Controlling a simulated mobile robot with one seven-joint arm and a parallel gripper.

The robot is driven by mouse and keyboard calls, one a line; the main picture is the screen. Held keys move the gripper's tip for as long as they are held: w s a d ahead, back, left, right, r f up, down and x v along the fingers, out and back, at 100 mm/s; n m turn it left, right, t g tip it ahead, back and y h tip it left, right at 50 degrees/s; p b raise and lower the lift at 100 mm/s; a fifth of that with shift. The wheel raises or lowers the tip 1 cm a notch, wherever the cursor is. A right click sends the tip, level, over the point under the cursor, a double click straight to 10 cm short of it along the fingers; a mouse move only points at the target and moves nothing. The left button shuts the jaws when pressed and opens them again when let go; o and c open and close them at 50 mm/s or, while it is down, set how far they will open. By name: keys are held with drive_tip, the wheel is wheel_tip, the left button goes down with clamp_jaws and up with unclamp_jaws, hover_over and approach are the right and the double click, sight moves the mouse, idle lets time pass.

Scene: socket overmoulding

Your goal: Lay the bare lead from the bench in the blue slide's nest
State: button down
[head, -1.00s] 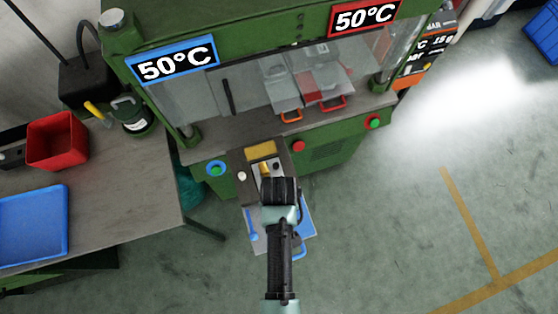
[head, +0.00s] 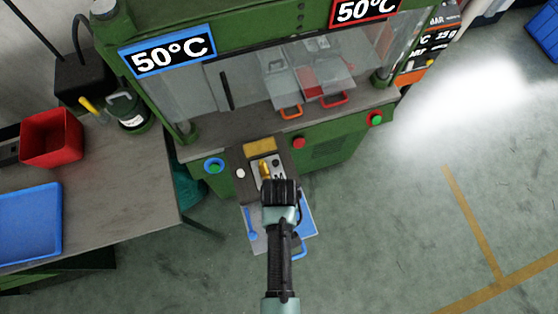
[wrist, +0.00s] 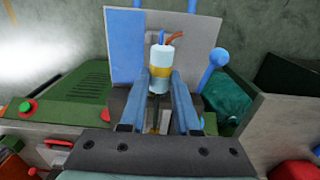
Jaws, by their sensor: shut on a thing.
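My gripper (head: 279,181) is over the slide pulled out in front of the press. In the wrist view my gripper (wrist: 161,78) is shut on the lead (wrist: 158,82), a pale cylinder with a yellow band and blue and orange wires at its end. The blue slide (head: 308,215) shows as a grey plate with blue parts and a blue handle; it also shows behind the lead in the wrist view (wrist: 197,35). A brass-coloured piece (head: 265,169) shows just beyond my gripper. My gripper hides much of the nest; I cannot tell whether the lead touches it.
The green press (head: 330,150) stands behind, with clear guards and two 50°C signs. The bench (head: 110,205) at left holds a blue tray (head: 58,225) and a red bin (head: 52,138). The floor at right is open.

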drive_tip(key=shift+f+b, duration=1.35)
drive_tip(key=shift+f, duration=0.75)
drive_tip(key=c, duration=0.6)
unclamp_jaws()
drive_tip(key=shift+o, duration=0.2)
wheel_tip(320, 180, up, 13)
drive_tip(key=shift+b, duration=0.4)
